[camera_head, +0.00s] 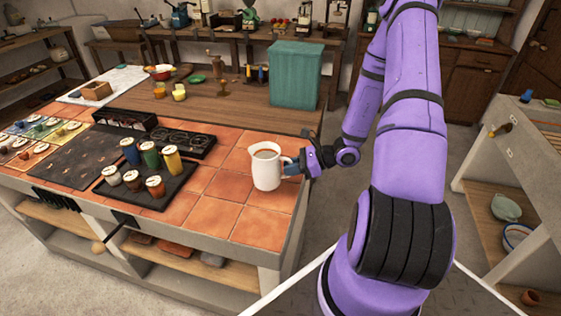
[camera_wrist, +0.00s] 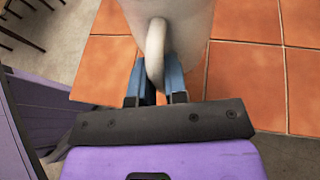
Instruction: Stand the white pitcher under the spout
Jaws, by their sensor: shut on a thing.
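The white pitcher (camera_head: 266,169) is upright at the right end of the orange tiled counter, with its handle toward my arm. I cannot tell whether its base touches the tiles or is slightly above them. My gripper (camera_head: 291,168) is shut on the handle from the right. In the wrist view the blue fingers of my gripper (camera_wrist: 157,85) close on either side of the handle of the white pitcher (camera_wrist: 190,22). I cannot make out a spout for certain in either view.
A black tray (camera_head: 150,190) with several lidded colored jars stands left of the pitcher. A dark rack with rings (camera_head: 180,142) lies behind it. A teal box (camera_head: 296,75) stands on the wooden part at the back. Bare tiles (camera_head: 215,208) lie around the pitcher.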

